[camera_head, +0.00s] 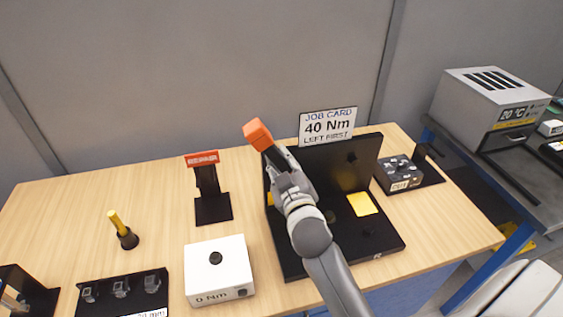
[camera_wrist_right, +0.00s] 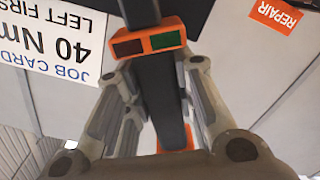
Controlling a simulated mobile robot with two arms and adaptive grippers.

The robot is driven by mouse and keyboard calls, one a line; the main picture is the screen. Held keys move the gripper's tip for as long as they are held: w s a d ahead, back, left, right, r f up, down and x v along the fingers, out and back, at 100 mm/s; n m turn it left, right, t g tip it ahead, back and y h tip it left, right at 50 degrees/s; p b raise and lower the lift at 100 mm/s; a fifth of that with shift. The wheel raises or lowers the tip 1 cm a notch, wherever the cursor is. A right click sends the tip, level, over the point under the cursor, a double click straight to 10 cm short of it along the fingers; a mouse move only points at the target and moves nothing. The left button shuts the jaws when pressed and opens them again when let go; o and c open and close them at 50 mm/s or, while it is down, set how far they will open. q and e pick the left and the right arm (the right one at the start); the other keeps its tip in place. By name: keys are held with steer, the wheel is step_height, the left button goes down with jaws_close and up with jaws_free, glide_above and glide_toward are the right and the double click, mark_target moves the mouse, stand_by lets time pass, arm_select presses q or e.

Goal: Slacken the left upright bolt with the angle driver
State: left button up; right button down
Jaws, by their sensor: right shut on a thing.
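My right gripper (camera_head: 283,172) is shut on the angle driver (camera_head: 258,135), a black tool with an orange end. In the right wrist view the driver (camera_wrist_right: 160,90) runs between the fingers, with an orange collar bearing a red and a green window. The driver is in front of the left part of the black fixture's upright (camera_head: 335,165). A dark round bolt (camera_head: 352,158) shows on the right of the upright. The left upright bolt is hidden behind my gripper and driver, so I cannot tell whether the driver touches it. My left gripper is not in view.
A job card (camera_head: 328,124) reads 40 Nm, left first. A white box (camera_head: 218,275) marked 0 Nm, a red-labelled black stand (camera_head: 213,210), a yellow-handled tool (camera_head: 122,230) and a socket tray (camera_head: 95,310) stand left. A knobbed box (camera_head: 400,174) stands right. The back left table is clear.

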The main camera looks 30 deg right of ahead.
mark_target(283, 166)
steer(key=shift+w+d+r, duration=0.1)
steer(key=shift+w+r, duration=0.15)
steer(key=shift+w, duration=0.35)
stand_by(0.6)
steer(key=shift+s+r+p, duration=0.25)
steer(key=shift+r+p, duration=0.05)
steer(key=shift+p, duration=0.3)
stand_by(2.5)
steer(key=shift+s+f, duration=0.1)
steer(key=shift+f, duration=0.05)
stand_by(0.3)
steer(key=shift+s+f, duration=0.1)
steer(key=shift+s, duration=0.05)
steer(key=shift+v, duration=1.95)
steer(key=shift+f, duration=0.2)
